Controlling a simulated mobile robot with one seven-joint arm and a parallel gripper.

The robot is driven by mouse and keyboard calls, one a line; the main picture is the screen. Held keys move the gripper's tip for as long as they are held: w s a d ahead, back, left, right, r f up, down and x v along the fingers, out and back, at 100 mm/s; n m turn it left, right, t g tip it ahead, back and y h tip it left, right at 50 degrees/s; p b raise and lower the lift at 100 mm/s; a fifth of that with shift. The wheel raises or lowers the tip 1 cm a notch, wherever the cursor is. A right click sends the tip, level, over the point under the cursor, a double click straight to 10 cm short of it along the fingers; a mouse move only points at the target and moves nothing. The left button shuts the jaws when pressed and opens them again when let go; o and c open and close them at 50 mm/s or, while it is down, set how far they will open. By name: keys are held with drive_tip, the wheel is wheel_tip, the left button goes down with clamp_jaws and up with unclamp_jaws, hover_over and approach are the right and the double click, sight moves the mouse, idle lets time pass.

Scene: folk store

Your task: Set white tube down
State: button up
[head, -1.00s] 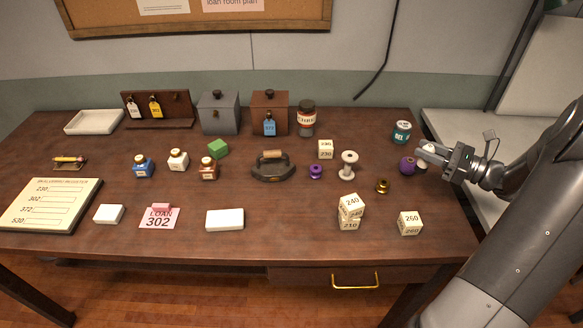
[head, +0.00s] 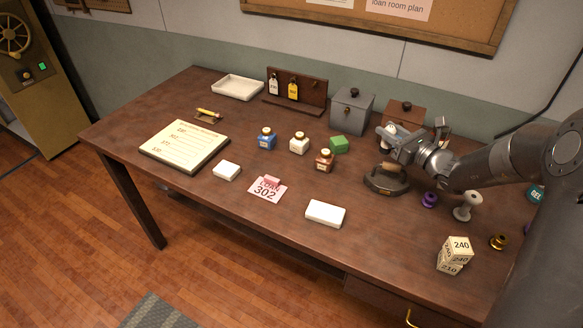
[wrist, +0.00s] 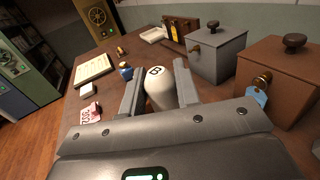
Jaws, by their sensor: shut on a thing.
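The white tube (wrist: 160,91) is a rounded white cylinder with a dark "B" mark on its end. It sits between the two fingers in the wrist view. My gripper (head: 388,138) is shut on it and holds it above the table, in front of the brown box (head: 411,112) and behind the iron (head: 386,181) in the head view. The tube's lower part is hidden by the fingers and the gripper body. The wooden table (head: 230,232) stretches out below and to the left.
A grey box (head: 351,112) and a tag rack (head: 296,93) stand at the back.

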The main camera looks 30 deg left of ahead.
drive_tip(key=s+a+g, duration=0.1)
drive_tip(key=s+a, duration=0.2)
drive_tip(key=a, duration=0.5)
drive_tip(key=s+a, duration=0.3)
drive_tip(key=a, duration=0.5)
drive_tip(key=shift+n+y, duration=0.3)
drive_tip(key=shift+n, duration=0.1)
drive_tip(key=shift+s+a+f, duration=0.35)
drive_tip(key=shift+a+f, duration=1.6)
drive_tip(key=shift+s+a+f, duration=0.35)
drive_tip(key=shift+a+f, duration=1.65)
drive_tip(key=shift+s+a+f, duration=0.35)
drive_tip(key=shift+a+f, duration=1.6)
drive_tip(key=shift+f, duration=0.1)
drive_tip(key=o, duration=0.8)
drive_tip(key=shift+c, duration=0.2)
